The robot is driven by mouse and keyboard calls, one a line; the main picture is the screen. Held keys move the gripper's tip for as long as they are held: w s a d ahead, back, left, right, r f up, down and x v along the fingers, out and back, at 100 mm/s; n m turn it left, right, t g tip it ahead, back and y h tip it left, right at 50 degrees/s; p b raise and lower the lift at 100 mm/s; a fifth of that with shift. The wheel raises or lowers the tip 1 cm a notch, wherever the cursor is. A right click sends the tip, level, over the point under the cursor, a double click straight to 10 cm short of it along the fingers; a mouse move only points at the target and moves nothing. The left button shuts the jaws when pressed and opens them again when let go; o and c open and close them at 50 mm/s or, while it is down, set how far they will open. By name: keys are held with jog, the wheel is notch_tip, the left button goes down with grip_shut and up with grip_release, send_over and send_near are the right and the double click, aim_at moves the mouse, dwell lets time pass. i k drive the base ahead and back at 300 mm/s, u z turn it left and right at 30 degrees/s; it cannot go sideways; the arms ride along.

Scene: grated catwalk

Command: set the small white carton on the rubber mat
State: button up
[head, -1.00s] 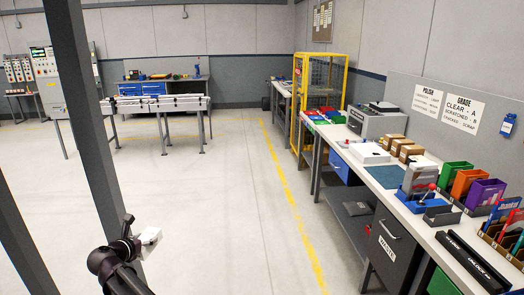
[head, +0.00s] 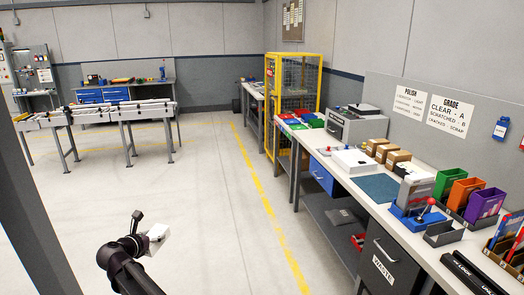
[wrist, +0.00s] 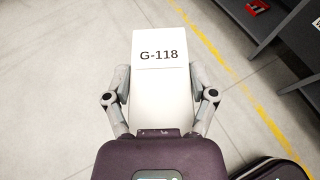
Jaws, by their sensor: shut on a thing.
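The small white carton (wrist: 162,70), marked G-118, is held between the two fingers of my gripper (wrist: 160,88) in the wrist view. In the head view the carton (head: 157,238) shows at the end of my arm, above the open floor and left of the long workbench. A flat blue-green mat (head: 377,187), which looks like the rubber mat, lies on that workbench, well to the right of my gripper (head: 147,240). The visible part of the mat is bare.
The workbench holds a white box (head: 355,162) and brown cartons (head: 378,147) behind the mat, and a blue-based device (head: 415,218) in front. Green, orange and purple bins (head: 465,190) stand farther right. A grey post (head: 30,205) stands at left. The floor between is clear.

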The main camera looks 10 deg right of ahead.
aim_at(382, 187)
jog(key=z, duration=0.25)
jog(key=i, duration=0.6)
jog(key=z, duration=0.7)
jog(key=i, duration=0.45)
jog(key=z, duration=0.75)
jog(key=i, duration=0.7)
jog(key=z, duration=0.4)
